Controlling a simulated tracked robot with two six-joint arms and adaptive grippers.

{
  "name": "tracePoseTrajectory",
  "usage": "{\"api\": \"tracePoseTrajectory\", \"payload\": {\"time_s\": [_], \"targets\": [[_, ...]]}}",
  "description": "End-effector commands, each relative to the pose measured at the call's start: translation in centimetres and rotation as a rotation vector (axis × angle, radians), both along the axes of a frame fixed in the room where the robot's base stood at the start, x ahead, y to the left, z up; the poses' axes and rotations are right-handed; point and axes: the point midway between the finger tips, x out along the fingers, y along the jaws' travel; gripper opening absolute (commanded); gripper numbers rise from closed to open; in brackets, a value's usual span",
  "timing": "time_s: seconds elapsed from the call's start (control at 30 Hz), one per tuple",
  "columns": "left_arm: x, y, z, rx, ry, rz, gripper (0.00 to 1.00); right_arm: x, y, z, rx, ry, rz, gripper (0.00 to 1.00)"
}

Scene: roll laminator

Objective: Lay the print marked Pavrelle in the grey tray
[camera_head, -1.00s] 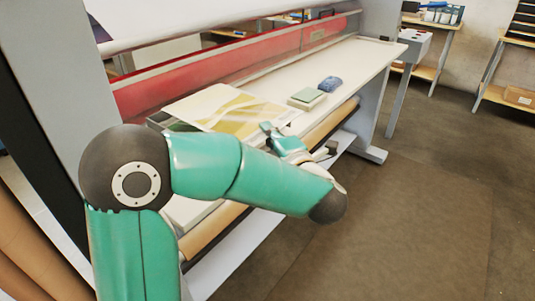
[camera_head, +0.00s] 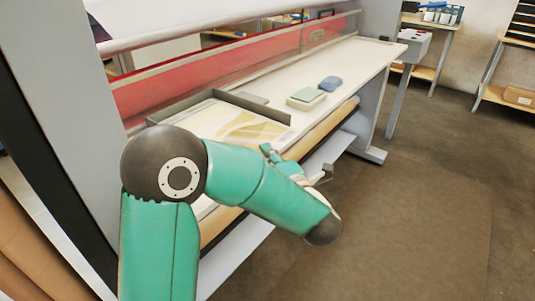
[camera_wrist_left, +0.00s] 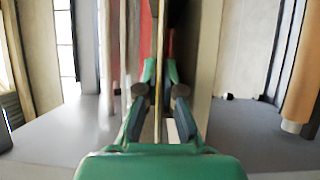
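A print (camera_head: 250,129) with a pale, yellow-beige pattern lies low at the grey tray on the laminator's bed in the head view. Its mark cannot be read. The dark grey tray (camera_head: 243,104) shows its back and right walls around the print's far edge; my arm hides its near left part. My left gripper (camera_head: 268,152) is at the print's near right edge. In the left wrist view, the fingers (camera_wrist_left: 161,80) are close together with a thin edge between them, and they seem shut on the print. My right gripper is not in view.
A pale green block (camera_head: 306,98) and a blue item (camera_head: 330,83) sit right of the tray on the white bed (camera_head: 350,62). A red roller (camera_head: 215,75) runs behind the bed. Bare bed lies farther right.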

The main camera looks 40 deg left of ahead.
Motion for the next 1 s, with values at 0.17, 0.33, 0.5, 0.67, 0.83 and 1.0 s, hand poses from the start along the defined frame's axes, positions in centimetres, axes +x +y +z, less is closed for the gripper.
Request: {"api": "tracePoseTrajectory", "payload": {"time_s": [0.17, 0.33, 0.5, 0.67, 0.83, 1.0], "targets": [[0.0, 0.0, 0.0, 0.0, 0.0, 0.0, 0.31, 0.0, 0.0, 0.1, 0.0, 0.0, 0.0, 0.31], [0.0, 0.0, 0.0, 0.0, 0.0, 0.0, 0.31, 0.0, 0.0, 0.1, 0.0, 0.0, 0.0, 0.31], [0.0, 0.0, 0.4, 0.0, 0.0, 0.0, 0.31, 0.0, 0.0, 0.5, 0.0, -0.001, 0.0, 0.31], [-0.5, -1.7, 0.0, 0.0, -0.001, -0.005, 0.31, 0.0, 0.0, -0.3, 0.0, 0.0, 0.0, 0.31], [-1.8, -4.8, -0.1, 0.001, -0.001, -0.007, 0.31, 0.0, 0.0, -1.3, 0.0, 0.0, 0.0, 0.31], [-3.1, -8.0, -0.2, 0.0, -0.001, -0.005, 0.31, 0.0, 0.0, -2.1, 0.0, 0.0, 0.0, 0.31]]}}
